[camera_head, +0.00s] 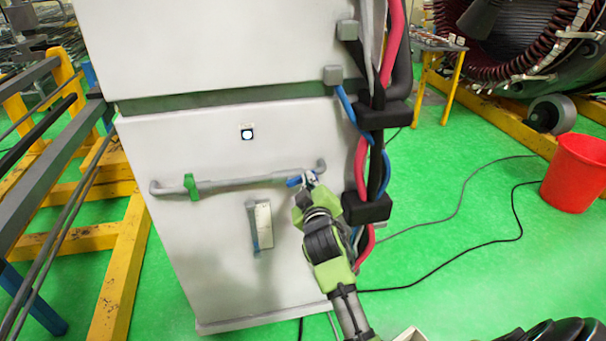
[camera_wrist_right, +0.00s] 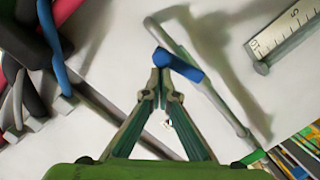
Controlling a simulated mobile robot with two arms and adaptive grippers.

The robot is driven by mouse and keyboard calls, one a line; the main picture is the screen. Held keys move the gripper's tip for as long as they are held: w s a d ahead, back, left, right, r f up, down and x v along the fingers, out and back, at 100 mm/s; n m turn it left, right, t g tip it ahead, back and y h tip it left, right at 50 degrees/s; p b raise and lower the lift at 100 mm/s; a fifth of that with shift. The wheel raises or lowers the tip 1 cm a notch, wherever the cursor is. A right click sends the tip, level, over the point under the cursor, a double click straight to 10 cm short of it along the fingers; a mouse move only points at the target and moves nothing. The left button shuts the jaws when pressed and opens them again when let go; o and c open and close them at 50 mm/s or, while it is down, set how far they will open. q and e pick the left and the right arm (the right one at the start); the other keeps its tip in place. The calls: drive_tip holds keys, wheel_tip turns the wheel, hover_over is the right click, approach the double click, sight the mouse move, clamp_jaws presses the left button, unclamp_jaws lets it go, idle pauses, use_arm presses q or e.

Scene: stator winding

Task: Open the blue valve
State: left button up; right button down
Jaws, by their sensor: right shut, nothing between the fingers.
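The blue valve (camera_head: 296,181) is a small blue handle near the right end of a grey pipe (camera_head: 235,183) on the front of a white cabinet (camera_head: 200,228). My right gripper (camera_head: 311,180) is at the blue valve, its fingers shut with nothing between them. In the right wrist view the shut fingertips (camera_wrist_right: 162,72) are right by the blue handle (camera_wrist_right: 178,66), which lies slanted across the pipe (camera_wrist_right: 205,85). I cannot tell if they touch. A green valve (camera_head: 190,186) is near the pipe's left end. My left gripper is not in view.
Thick red, black and blue cables (camera_head: 375,130) run down the cabinet's right side, close to my right arm. A gauge (camera_head: 260,226) is below the pipe. A red bucket (camera_head: 575,175) stands at right. Yellow frames (camera_head: 120,260) stand at left. Thin cables cross the green floor.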

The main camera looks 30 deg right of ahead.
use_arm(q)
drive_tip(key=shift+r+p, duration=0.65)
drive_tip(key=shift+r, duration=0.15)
use_arm(e)
drive_tip(key=shift+s+d+f+m+y, duration=0.15)
drive_tip(key=shift+d+f+m, duration=0.15)
drive_tip(key=shift+m, duration=0.45)
drive_tip(key=shift+d+f+m+y, duration=0.15)
drive_tip(key=shift+f+m, duration=0.25)
drive_tip(key=shift+m, duration=0.35)
